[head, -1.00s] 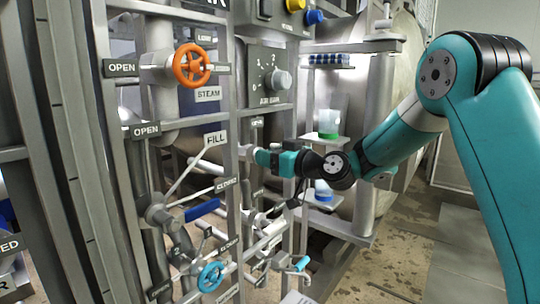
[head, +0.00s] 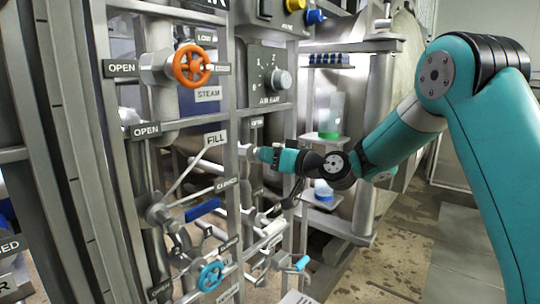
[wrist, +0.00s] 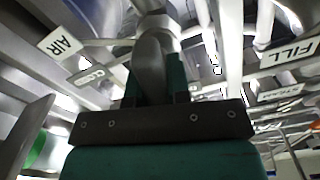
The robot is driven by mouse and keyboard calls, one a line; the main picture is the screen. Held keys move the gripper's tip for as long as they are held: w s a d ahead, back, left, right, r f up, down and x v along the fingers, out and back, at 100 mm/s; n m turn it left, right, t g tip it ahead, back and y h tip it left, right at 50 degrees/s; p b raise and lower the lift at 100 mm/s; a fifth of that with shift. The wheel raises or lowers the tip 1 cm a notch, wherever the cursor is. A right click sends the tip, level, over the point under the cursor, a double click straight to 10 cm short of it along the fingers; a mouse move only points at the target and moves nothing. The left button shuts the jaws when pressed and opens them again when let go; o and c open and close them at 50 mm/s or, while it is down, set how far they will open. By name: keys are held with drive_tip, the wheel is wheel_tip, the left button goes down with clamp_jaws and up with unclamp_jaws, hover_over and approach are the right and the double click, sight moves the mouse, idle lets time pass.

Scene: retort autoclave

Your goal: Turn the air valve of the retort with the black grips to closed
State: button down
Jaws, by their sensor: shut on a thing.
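My gripper (head: 257,153) is at the pipework just right of an upright grey post, below the AIR BAR panel. In the wrist view, its teal fingers (wrist: 155,82) are shut on a grey valve lever (wrist: 151,62), one finger on each side. The lever runs up to a pale metal valve body (wrist: 155,24). An AIR label (wrist: 60,43) is beside this valve, with a smaller, partly readable plate (wrist: 88,75) near it. In the head view the lever is mostly hidden by the gripper and post. I cannot make out black grips.
An orange handwheel (head: 192,66) and a blue handwheel (head: 211,276) are on the left pipework. Shelves with a green-based container (head: 329,122) stand behind the arm. Posts crowd the gripper.

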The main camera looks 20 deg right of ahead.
drive_tip(key=shift+w+d+f+m+p, duration=0.1)
drive_tip(key=shift+m+p, duration=1.05)
drive_tip(key=shift+m, duration=1.3)
drive_tip(key=shift+w+d+f+m+p, duration=0.15)
drive_tip(key=shift+m+p, duration=1)
drive_tip(key=shift+m, duration=1.25)
drive_tip(key=shift+s+d+f+m+p, duration=0.1)
drive_tip(key=shift+m+p, duration=1.05)
drive_tip(key=shift+m, duration=1.3)
drive_tip(key=c, duration=1.1)
unclamp_jaws()
drive_tip(key=shift+f, duration=0.1)
drive_tip(key=shift+b+v, duration=3.6)
drive_tip(key=shift+v, duration=5.1)
